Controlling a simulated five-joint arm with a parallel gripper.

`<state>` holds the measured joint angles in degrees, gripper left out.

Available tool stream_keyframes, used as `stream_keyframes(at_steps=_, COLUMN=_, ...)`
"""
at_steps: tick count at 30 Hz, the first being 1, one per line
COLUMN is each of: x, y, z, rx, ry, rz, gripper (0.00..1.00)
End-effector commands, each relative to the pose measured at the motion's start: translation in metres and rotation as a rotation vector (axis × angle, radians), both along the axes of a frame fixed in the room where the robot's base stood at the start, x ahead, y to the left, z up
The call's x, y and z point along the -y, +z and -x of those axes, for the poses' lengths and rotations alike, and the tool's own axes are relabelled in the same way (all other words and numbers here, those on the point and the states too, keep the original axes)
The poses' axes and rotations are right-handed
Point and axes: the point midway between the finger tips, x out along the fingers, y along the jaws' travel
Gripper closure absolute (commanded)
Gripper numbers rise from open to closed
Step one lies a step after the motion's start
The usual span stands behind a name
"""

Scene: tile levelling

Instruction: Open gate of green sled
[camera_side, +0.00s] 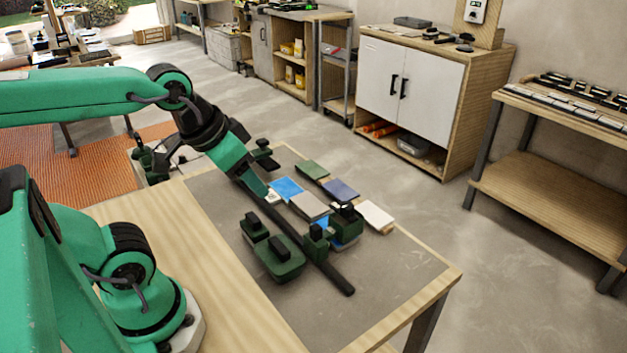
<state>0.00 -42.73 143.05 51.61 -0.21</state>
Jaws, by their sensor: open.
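My gripper (265,192) points down over the far left end of a long dark rail (333,277) on the grey mat, close to a blue tile (287,188). Its fingers are small in the picture, and I see nothing held between them. A wide dark green block with a black handle (278,260), which may be the green sled, sits on the near side of the rail. Other green blocks with black tops stand nearby: one to its left (254,228), one by the rail (315,242), and one farther right (347,224). I cannot tell which part is the gate.
Tiles lie beyond the rail: green (312,169), dark blue (341,190), grey (309,206) and white (375,216). Another green block with a black top (264,154) stands at the table's far edge. The mat's near right part (400,270) is clear.

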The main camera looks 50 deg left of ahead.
Motion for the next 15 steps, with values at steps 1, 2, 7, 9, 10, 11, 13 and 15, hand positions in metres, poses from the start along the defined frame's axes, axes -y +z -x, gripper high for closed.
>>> stream_keyframes(at_steps=1, x=0.0, y=0.001, z=-0.001, rx=-0.003, ry=0.004, rz=0.002, gripper=0.5)
stream_keyframes(at_steps=2, x=0.0, y=0.001, z=-0.002, rx=-0.006, ry=0.007, rz=0.004, gripper=0.5)
stream_keyframes(at_steps=7, x=0.001, y=0.004, z=-0.014, rx=-0.035, ry=0.045, rz=0.024, gripper=0.5)
stream_keyframes(at_steps=9, x=0.001, y=0.006, z=-0.021, rx=-0.054, ry=0.07, rz=0.036, gripper=0.5)
stream_keyframes(at_steps=10, x=0.001, y=0.007, z=-0.025, rx=-0.064, ry=0.082, rz=0.043, gripper=0.5)
stream_keyframes(at_steps=11, x=0.001, y=0.008, z=-0.029, rx=-0.072, ry=0.096, rz=0.049, gripper=0.5)
stream_keyframes(at_steps=13, x=0.002, y=0.009, z=-0.039, rx=-0.096, ry=0.129, rz=0.064, gripper=0.5)
stream_keyframes(at_steps=15, x=0.002, y=0.01, z=-0.05, rx=-0.12, ry=0.164, rz=0.079, gripper=0.5)
